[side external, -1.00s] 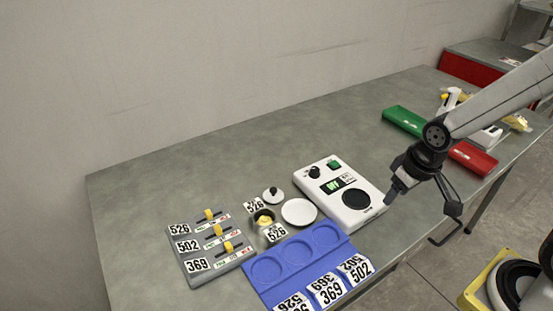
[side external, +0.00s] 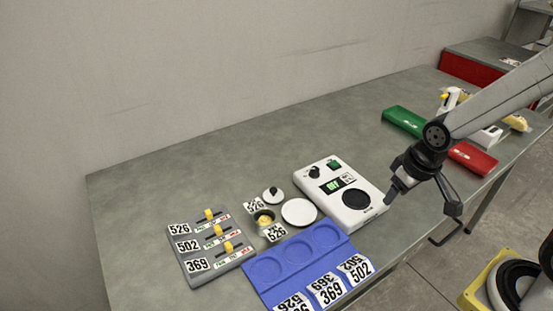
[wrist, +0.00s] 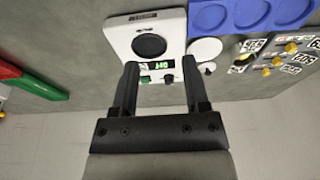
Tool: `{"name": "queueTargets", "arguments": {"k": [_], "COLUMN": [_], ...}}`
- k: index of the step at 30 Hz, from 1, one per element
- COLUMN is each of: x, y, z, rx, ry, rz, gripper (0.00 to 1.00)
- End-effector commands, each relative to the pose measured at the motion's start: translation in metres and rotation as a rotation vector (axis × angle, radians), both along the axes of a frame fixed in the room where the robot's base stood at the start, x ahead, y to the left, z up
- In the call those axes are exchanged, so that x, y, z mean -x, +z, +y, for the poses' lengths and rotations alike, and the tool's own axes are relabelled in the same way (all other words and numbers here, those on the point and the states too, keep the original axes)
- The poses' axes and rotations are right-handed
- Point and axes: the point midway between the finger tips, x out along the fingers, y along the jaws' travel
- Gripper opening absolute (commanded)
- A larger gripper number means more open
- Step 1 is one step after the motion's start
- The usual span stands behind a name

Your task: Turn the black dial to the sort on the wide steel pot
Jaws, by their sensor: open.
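The black dial (side external: 314,172) sits on the back left of a white scale unit (side external: 373,212) with a lit green display and a black round pan. The dial also shows in the wrist view (wrist: 169,78), between my open fingertips in the picture. The small steel pot (side external: 264,217) stands left of the scale, with something yellow inside and 526 cards beside it; its wall is partly hidden. My gripper (side external: 421,205) is open and empty, right of the scale and apart from it. In the wrist view my gripper (wrist: 161,68) points toward the scale's control edge.
A white plate (side external: 299,212) and a black-knobbed lid (side external: 273,195) lie near the pot. A blue three-recess tray (side external: 262,292) and a grey slider panel (side external: 191,278) stand in front and left. The table behind is clear.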

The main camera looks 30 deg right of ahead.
Motion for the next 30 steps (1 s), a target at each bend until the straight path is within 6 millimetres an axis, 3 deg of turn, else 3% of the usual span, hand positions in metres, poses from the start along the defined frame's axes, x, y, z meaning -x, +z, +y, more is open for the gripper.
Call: {"name": "queueTargets", "arguments": {"k": [4,6,14,20,30], "x": [0.0,0.0,-0.018,-0.057,-0.138], "y": [0.0,0.0,0.002,0.003,-0.002], "z": [0.0,0.0,0.0,0.0,0.0], "rx": [0.0,0.0,0.01,0.029,0.065], "ry": [0.0,0.0,0.041,0.136,0.357], "rz": [0.0,0.0,0.012,0.041,0.107], "gripper": [0.59,0.8,0.8,0.8,0.8]}}
